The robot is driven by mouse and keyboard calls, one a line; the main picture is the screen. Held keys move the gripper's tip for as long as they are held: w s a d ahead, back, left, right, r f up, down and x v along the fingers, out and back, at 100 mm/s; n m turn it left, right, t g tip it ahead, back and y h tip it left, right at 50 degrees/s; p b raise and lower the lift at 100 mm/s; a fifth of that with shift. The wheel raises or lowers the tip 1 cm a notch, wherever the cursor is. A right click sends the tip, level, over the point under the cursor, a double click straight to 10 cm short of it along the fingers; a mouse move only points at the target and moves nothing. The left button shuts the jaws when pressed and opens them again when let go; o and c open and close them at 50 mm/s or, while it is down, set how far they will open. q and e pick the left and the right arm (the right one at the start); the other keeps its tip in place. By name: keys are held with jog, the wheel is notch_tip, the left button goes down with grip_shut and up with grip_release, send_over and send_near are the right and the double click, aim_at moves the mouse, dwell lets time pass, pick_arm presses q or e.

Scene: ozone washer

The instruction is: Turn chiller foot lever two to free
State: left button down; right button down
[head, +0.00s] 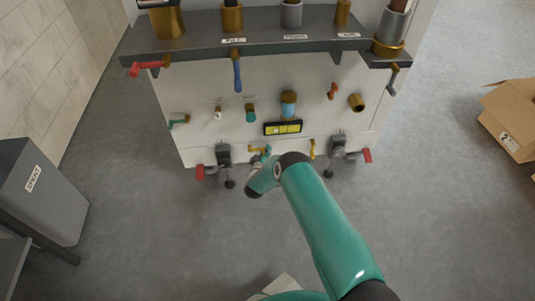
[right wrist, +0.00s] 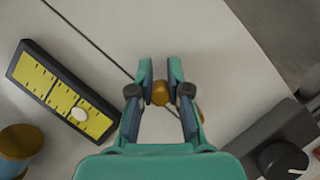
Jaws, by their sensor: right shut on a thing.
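Two foot levers with red ends show low on the white chiller cabinet in the head view, a left one (head: 200,172) and a right one (head: 368,155). I cannot tell which is number two. My right gripper (head: 264,152) is at the cabinet's lower front between them, apart from both red ends. In the right wrist view, my right gripper (right wrist: 160,75) is shut on a round brass-coloured piece (right wrist: 161,92), which appears to belong to the yellow lever (head: 254,149) beside it in the head view. The fingers hide part of it. My left gripper is not in view.
A yellow level gauge (head: 283,128) is just above the gripper; it also shows in the wrist view (right wrist: 62,92). A dark foot block (right wrist: 270,135) is at lower right there. A cardboard box (head: 510,120) stands right, a grey bin (head: 40,195) left. The floor between is clear.

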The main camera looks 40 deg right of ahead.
jog(key=shift+w+a+r, duration=0.3)
jog(key=shift+w+r, duration=0.05)
jog(key=c, duration=1.1)
grip_release()
jog(key=shift+r, duration=0.1)
jog(key=shift+s, duration=0.1)
jog(key=shift+s, duration=0.1)
jog(key=v, duration=1.1)
jog(key=shift+s+a, duration=0.25)
jog(key=shift+a, duration=0.1)
